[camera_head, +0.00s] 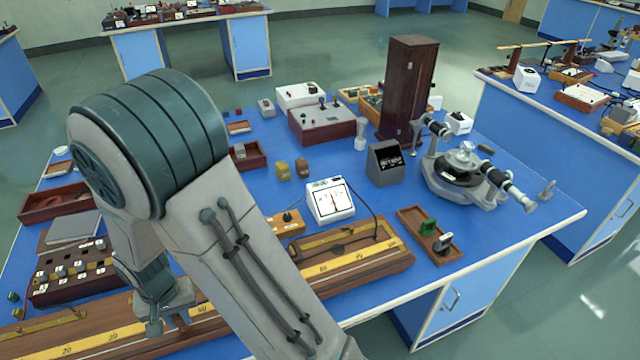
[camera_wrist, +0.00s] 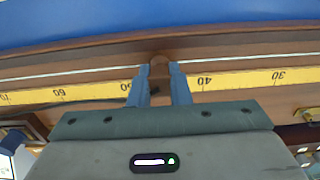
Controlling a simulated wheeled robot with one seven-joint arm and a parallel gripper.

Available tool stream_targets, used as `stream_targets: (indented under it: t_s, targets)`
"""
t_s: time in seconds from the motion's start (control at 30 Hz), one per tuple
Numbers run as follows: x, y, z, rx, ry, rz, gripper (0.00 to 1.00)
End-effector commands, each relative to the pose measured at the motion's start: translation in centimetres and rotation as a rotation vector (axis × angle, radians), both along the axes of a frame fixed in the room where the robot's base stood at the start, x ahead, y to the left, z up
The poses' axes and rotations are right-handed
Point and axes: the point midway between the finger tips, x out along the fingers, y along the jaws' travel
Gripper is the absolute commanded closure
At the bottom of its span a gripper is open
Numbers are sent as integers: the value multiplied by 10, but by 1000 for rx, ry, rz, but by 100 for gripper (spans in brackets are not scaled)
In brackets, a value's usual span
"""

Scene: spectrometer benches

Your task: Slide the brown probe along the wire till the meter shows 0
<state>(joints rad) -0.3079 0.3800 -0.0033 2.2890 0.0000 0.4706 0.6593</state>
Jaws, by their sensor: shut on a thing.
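The brown probe (camera_wrist: 159,61) shows in the wrist view between the blue fingers of my gripper (camera_wrist: 159,72), which is shut on it. The probe stands at the pale wire (camera_wrist: 240,58), beside the yellow scale (camera_wrist: 235,81), between the 50 and 40 marks.
A small wooden key block (camera_head: 289,224) stands left of the meter. A dark box (camera_head: 385,164) and a spectrometer (camera_head: 465,175) stand to the right. A slotted box (camera_head: 75,275) lies left of my gripper. A dark lead (camera_wrist: 95,103) crosses the scale in the wrist view.

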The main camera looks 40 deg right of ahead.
Motion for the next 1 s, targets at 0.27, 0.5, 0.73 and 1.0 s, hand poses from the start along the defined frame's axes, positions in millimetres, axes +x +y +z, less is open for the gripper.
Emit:
stream_targets:
  t_s: [0.27, 0.5, 0.73, 1.0]
  targets:
    - [-4, -1, -4, -3, 12, 0, 100]
    - [-4, -1, -4, -3, 12, 0, 100]
    - [-4, -1, -4, -3, 11, 0, 100]
    - [-3, -1, -3, -2, 8, 0, 58]
